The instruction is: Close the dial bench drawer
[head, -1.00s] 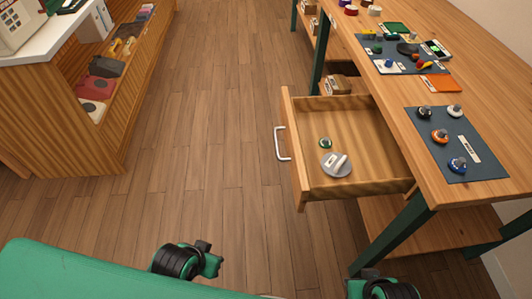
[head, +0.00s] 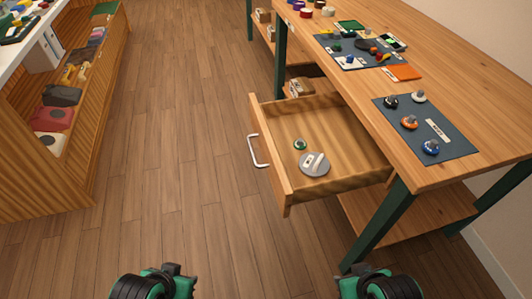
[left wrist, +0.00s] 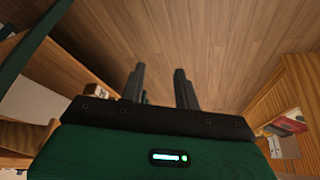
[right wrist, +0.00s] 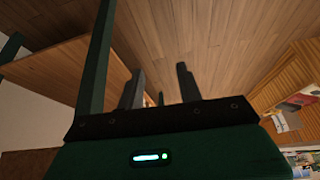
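The bench drawer (head: 283,195) stands pulled out from the wooden bench (head: 480,110), its front facing left with a pale bar handle (head: 256,151). Inside it lie a grey dial disc (head: 314,164) and a small green-ringed knob (head: 300,144). My left gripper shows in the left wrist view (left wrist: 161,85) with its two fingers apart and nothing between them. My right gripper shows in the right wrist view (right wrist: 160,85), also with fingers apart and empty. In the head view, both arms are at the bottom edge, below and away from the drawer, touching nothing.
A wooden shelf unit (head: 85,150) with phones and boxes stands at the left. Dark mats (head: 455,150) with knobs lie on the bench top. A green bench leg (head: 378,225) stands below the drawer's right side. The floor (head: 185,130) between shelf and bench is clear.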

